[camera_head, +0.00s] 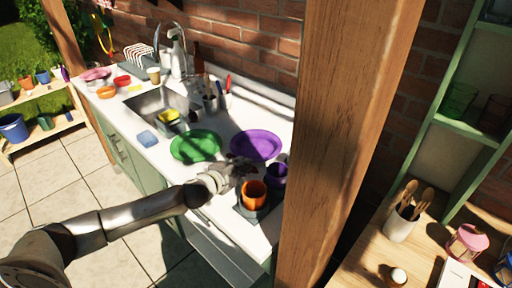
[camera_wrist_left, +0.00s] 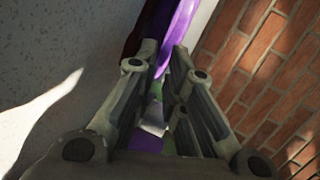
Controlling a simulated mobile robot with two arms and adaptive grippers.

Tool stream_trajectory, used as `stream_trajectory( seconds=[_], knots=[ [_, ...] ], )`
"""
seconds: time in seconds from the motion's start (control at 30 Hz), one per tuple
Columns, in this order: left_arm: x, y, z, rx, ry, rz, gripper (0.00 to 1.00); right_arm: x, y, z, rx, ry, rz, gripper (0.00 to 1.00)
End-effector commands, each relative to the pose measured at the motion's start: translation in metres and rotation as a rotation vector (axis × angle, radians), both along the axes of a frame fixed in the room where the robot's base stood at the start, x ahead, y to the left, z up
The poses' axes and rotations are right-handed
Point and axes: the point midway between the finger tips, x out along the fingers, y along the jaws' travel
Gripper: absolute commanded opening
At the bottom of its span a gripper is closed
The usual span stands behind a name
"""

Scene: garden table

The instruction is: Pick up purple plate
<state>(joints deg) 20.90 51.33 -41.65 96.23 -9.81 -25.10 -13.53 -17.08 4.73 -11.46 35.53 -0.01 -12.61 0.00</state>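The purple plate (camera_head: 257,144) lies on the white counter, to the right of a green plate (camera_head: 195,146). My left gripper (camera_head: 236,168) is at the plate's near side, low over the counter; its fingertips are small and dark in the head view. In the left wrist view, its two fingers (camera_wrist_left: 166,50) stand apart, and the plate's purple rim (camera_wrist_left: 178,28) shows edge-on at the gap between the tips. I cannot tell whether the fingers touch the rim. My right gripper is not in view.
An orange cup (camera_head: 253,194) and a dark purple cup (camera_head: 276,175) stand close to the right of my left gripper. A wooden post (camera_head: 345,130) stands at the right.

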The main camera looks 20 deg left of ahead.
Motion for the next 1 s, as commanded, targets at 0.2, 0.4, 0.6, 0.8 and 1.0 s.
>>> stream_trajectory(
  seconds=[0.2, 0.4, 0.6, 0.8, 1.0],
  knots=[
    [0.024, -0.003, -0.008, -0.001, -0.001, 0.000, 0.12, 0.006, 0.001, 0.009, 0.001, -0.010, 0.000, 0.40],
    [0.036, -0.004, -0.014, 0.000, 0.001, -0.001, 0.12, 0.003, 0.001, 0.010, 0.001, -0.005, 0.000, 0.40],
    [0.037, -0.004, -0.015, 0.001, 0.001, -0.001, 0.12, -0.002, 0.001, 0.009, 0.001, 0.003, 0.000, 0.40],
    [0.037, -0.004, -0.015, 0.001, 0.001, -0.001, 0.00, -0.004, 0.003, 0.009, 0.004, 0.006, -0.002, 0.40],
    [0.038, -0.004, -0.014, 0.001, 0.000, -0.001, 0.00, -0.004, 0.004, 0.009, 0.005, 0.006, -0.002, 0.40]
  ],
)
